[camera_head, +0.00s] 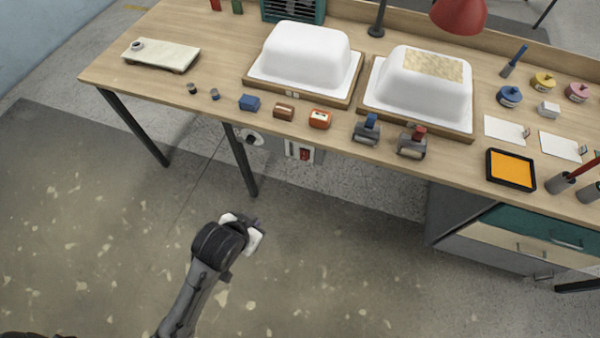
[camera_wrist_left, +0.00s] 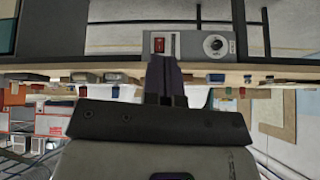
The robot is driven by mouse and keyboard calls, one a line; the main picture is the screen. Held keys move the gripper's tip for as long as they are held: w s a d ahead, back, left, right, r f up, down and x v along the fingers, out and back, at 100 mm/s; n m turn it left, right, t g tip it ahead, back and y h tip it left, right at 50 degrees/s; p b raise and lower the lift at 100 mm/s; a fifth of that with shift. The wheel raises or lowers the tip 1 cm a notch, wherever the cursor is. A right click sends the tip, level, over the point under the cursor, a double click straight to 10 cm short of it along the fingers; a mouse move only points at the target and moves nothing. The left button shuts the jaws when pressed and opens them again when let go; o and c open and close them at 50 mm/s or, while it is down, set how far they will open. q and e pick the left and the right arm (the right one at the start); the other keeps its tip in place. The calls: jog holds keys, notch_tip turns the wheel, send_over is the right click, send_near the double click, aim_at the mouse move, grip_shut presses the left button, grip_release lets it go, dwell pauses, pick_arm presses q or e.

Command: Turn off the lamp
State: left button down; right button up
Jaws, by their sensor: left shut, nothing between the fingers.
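The red lamp shade (camera_head: 459,12) is at the top of the head view, cut off by the frame edge; whether it is lit cannot be told. Below the workbench's front edge hangs a grey control panel with a red switch (camera_head: 304,154) and a round dial (camera_head: 252,138). In the left wrist view the panel appears upside down, with the red switch (camera_wrist_left: 159,45) and the dial (camera_wrist_left: 215,45). My left gripper (camera_head: 258,226) is shut and empty, in front of the bench and apart from the panel. Its fingertips (camera_wrist_left: 160,60) overlap the panel below the switch in the wrist view. My right gripper is not in view.
The workbench (camera_head: 220,72) carries two white tub shells (camera_head: 305,50), (camera_head: 400,90) on wooden boards and several small tools along its front edge. A bench leg (camera_head: 240,160) stands left of the panel. Drawers (camera_head: 510,240) stand at right. The floor before the bench is clear.

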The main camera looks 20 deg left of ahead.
aim_at(302, 158)
pick_arm(q)
jog(key=w+f+t+y+b, duration=0.1)
jog(key=w+f+b, duration=0.3)
jog(key=f+b, duration=0.25)
jog(key=w+f+m+t+b, duration=0.1)
jog(key=w+f+b, duration=0.2)
jog(key=f+b, duration=0.3)
jog(key=w+f+t+y+b, duration=0.1)
jog(key=w+f+b, duration=0.35)
jog(key=f, duration=0.25)
jog(key=w+r+m+t, duration=0.1)
jog(key=w+m+t, duration=0.2)
jog(key=m, duration=0.4)
jog(key=w+r+m+t+h, duration=0.1)
jog(key=w+m+t, duration=0.2)
jog(key=m, duration=0.4)
jog(key=shift+w+d+r+t, duration=0.15)
jog(key=shift+d+r+t, duration=0.15)
jog(key=shift+d+t, duration=0.1)
